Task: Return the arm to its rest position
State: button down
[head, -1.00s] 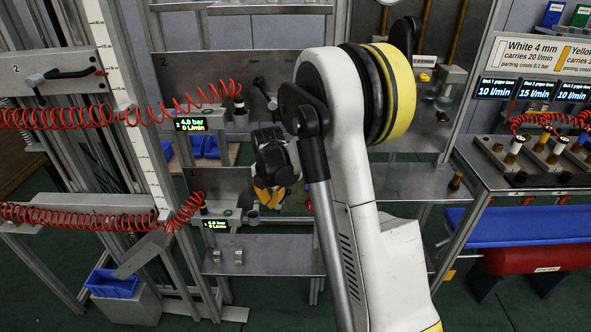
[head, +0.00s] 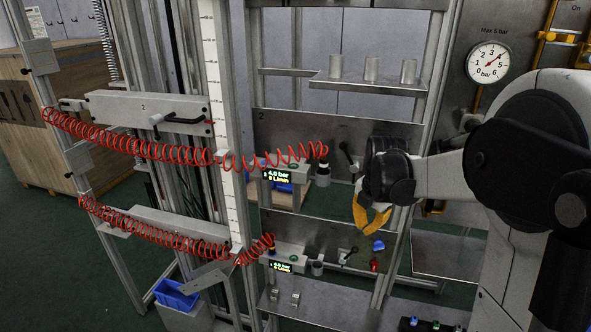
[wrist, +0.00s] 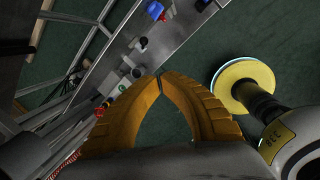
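My arm shows on the right of the head view. My gripper (head: 371,226) has orange fingers and hangs near the middle of that view, in front of the lower grey panels. In the wrist view the fingertips of my gripper (wrist: 160,78) meet, with a gap behind them showing only floor. It is shut and holds nothing. In the head view, the fingers appear apart from the panel and a blue item (head: 379,245) below them.
A rack with red coiled hoses (head: 180,153) stands on the left. A shelf (head: 370,87) with grey cylinders is above. A pressure gauge (head: 489,62) is at upper right. A blue bin (head: 176,294) is low at left. Green floor (head: 120,240) shows between the frames.

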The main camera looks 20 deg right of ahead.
jog(key=s+a+r+m+t, duration=0.2)
jog(key=s+a+m, duration=0.7)
jog(key=m, duration=0.2)
jog(key=s+a+r+m+t+b, duration=0.1)
jog(key=s+a+r+m+t, duration=0.1)
jog(key=s+a+m, duration=0.7)
jog(key=shift+s+a+r+m+t+y, duration=0.3)
jog(key=shift+a+r+m+t+y, duration=0.15)
jog(key=shift+m, duration=0.65)
